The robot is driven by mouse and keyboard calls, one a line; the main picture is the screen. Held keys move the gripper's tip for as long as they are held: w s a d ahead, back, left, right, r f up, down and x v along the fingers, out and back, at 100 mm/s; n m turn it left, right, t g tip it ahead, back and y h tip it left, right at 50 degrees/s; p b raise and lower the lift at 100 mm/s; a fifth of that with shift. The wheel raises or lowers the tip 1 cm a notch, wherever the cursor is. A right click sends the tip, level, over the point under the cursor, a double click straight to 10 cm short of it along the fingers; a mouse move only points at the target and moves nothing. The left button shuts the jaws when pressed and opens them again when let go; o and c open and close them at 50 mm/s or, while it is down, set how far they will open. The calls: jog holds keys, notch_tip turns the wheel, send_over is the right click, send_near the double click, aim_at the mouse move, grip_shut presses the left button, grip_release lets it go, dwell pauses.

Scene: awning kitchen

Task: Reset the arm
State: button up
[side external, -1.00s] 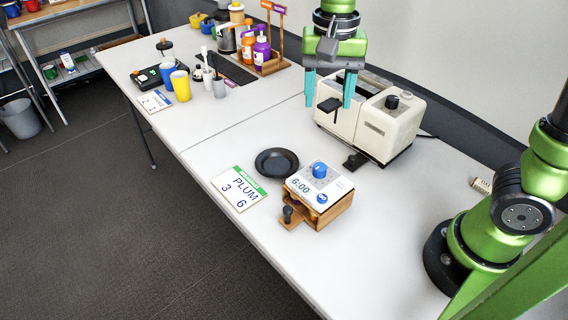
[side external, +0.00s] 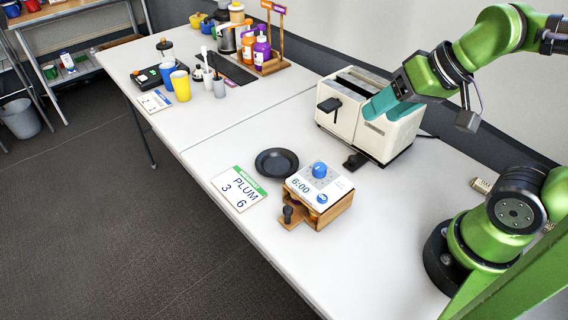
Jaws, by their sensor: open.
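My gripper (side external: 384,106), with teal fingers, is in front of the right side of the cream toaster (side external: 383,135) in the side view. The fingers point down and to the left and overlap the toaster's upper right part in the picture. I cannot tell whether they touch it. The jaws are open and nothing shows between them. My green arm (side external: 490,40) is folded back toward its base at the right. The toaster's top slots and its black lever (side external: 329,105) are in clear view.
A black plate (side external: 277,163), a PLUM card (side external: 239,189) and a wooden box with a 6:00 dial (side external: 319,184) stand in front of the toaster. Cups (side external: 180,85), bottles (side external: 261,51) and a kettle (side external: 228,38) stand at the far end.

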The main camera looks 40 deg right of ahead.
jog(key=shift+s+d+r+t, duration=0.15)
jog(key=shift+d+r+t, duration=0.15)
jog(key=shift+r, duration=0.1)
jog(key=shift+c, duration=0.5)
